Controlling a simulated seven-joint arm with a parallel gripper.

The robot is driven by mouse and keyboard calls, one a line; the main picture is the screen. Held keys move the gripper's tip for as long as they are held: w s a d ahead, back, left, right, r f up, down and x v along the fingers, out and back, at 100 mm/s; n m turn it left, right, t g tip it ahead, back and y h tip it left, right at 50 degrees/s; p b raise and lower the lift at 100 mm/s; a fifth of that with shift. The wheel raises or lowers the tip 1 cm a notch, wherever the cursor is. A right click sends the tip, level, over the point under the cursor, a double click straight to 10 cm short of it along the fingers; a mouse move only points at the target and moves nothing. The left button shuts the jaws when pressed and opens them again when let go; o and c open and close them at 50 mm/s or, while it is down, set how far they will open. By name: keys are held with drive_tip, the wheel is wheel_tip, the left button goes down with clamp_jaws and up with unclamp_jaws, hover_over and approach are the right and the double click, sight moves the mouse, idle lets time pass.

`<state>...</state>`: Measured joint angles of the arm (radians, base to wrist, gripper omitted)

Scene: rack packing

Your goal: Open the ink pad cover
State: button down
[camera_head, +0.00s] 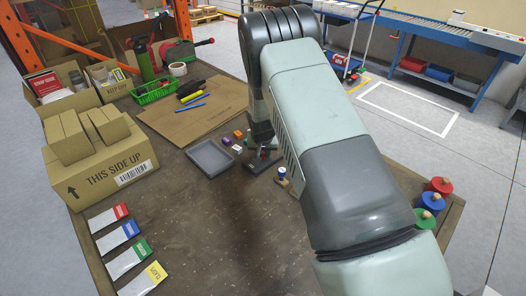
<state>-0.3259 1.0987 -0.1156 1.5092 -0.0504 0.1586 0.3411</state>
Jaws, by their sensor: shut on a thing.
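The ink pad (259,164) is a small dark, flat case on the brown table, right of the grey tray. A bit of red shows at it, just under my gripper. My gripper (267,149) reaches down from behind my large arm, right at the ink pad. It is shut on what looks like the ink pad cover. The fingertips and the cover are small, dark and partly hidden, so how far the cover is raised cannot be told.
The grey tray (190,152) and small purple (227,141) and orange (238,134) blocks lie left of the ink pad. Coloured packets line the front left; the front middle table is clear.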

drive_tip(key=w+d, duration=0.5)
drive_tip(key=shift+w+d, duration=0.3)
drive_tip(key=shift+w, duration=0.05)
drive_tip(key=c, duration=1)
unclamp_jaws()
drive_tip(key=v, duration=1)
drive_tip(key=shift+s+r, duration=0.15)
drive_tip(key=shift+r, duration=0.25)
